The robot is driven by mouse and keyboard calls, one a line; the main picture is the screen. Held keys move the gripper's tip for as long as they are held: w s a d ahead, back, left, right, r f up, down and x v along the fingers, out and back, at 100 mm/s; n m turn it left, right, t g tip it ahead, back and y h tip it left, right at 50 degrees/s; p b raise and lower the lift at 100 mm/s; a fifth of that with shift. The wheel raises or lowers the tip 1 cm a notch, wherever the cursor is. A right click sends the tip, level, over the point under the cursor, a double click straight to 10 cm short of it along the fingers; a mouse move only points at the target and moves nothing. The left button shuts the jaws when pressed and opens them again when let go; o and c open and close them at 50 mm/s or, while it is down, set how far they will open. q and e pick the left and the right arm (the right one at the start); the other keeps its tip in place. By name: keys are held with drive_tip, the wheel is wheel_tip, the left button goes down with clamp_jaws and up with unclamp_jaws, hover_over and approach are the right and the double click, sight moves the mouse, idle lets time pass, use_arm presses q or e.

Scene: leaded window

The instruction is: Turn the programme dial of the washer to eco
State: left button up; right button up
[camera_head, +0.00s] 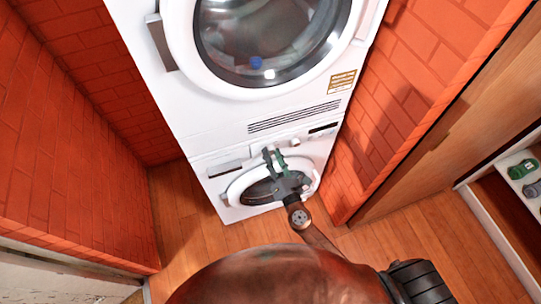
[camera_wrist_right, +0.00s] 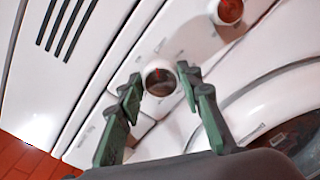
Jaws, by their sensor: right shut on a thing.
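The washer (camera_head: 214,182) is the lower white machine, with a round door (camera_head: 238,190) and a control panel along its top. My right gripper (camera_head: 274,156) is at this panel, in front of the door. In the wrist view, a round dial (camera_wrist_right: 160,80) with a whitish rim and a red mark sits between my right fingertips, which are shut on it. A second round knob (camera_wrist_right: 230,12) with a red face is farther along the panel. The panel print is too small to read, so I cannot tell where eco is. My left gripper is not in view.
Another white machine (camera_head: 185,105) with a large glass door (camera_head: 270,40) stands on top of the washer. Red brick walls (camera_head: 70,150) close in on both sides. The wooden floor (camera_head: 190,225) is clear at the left. A shelf with small items (camera_head: 522,169) is at the far right.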

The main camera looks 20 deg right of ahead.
drive_tip(key=m+b, duration=0.1)
drive_tip(key=m, duration=0.2)
drive_tip(key=m+b, duration=0.1)
drive_tip(key=shift+f+m+b, duration=0.3)
drive_tip(key=shift+b, duration=0.05)
drive_tip(key=shift+d+m, duration=0.1)
drive_tip(key=shift+m, duration=0.4)
drive_tip(key=shift+m+b, duration=0.55)
drive_tip(key=shift+m, duration=0.25)
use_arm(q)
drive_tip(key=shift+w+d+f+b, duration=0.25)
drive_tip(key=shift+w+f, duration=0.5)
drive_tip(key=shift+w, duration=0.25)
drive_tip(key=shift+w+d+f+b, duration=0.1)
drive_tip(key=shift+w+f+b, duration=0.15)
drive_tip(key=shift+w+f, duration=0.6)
use_arm(e)
drive_tip(key=shift+m, duration=1.6)
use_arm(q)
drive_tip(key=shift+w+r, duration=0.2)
use_arm(e)
drive_tip(key=o, duration=1.1)
drive_tip(key=shift+r, duration=0.1)
drive_tip(key=shift+o, duration=0.2)
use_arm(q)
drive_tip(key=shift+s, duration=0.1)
